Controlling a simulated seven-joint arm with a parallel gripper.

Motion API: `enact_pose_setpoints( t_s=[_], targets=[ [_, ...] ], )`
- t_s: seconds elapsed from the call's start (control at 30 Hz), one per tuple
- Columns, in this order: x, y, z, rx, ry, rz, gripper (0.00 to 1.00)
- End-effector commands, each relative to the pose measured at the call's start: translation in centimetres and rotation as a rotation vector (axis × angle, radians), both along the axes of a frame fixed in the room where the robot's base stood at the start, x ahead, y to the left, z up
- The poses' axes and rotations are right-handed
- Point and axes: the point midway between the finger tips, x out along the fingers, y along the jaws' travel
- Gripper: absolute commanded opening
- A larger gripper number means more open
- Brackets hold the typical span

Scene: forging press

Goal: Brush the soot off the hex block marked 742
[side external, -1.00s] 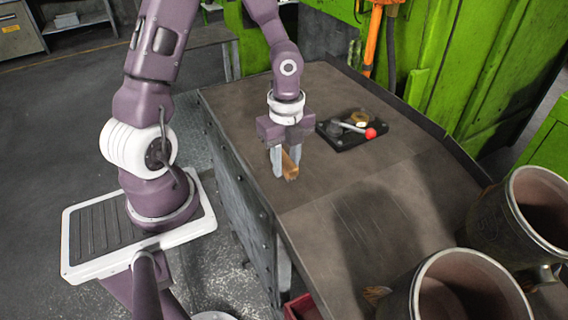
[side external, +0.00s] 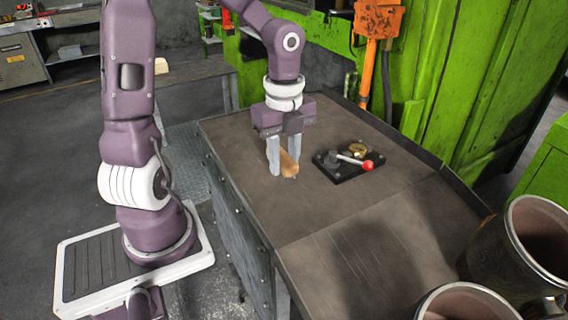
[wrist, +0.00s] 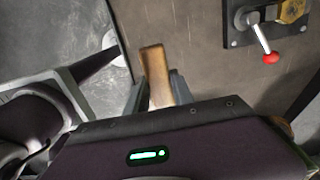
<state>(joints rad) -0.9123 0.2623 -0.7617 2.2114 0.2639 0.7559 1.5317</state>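My gripper (side external: 283,172) is over the metal bench, its fingers either side of a brown wooden piece (side external: 288,162), likely the brush handle. The wood also shows between the fingers in the wrist view (wrist: 154,70); its lower end is too small to make out. A yellowish, dark-patched hex block (side external: 358,149) sits on a black plate (side external: 338,176) to the right of my gripper, apart from it. It is cut by the top right edge of the wrist view (wrist: 292,11). No number on it can be read.
A lever with a red knob (side external: 367,165) stands on the black plate beside the block. Large mugs (side external: 522,250) stand at the right front. A green machine (side external: 470,100) rises behind the bench. The bench top (side external: 325,215) in front of the plate is clear.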

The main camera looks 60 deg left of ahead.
Motion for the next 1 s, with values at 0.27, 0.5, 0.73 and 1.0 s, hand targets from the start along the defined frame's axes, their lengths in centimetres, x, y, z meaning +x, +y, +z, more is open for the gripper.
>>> enact_pose_setpoints(
  t_s=[0.27, 0.5, 0.73, 1.0],
  targets=[
    [0.4, 0.1, 0.0, 0.000, -0.001, 0.004, 0.00],
    [7.8, 2.1, 0.7, 0.000, -0.003, 0.080, 0.00],
    [18.4, 5.6, -0.4, 0.004, 0.002, 0.123, 0.00],
    [25.0, 4.9, -0.8, 0.000, 0.002, 0.016, 0.00]
  ],
)
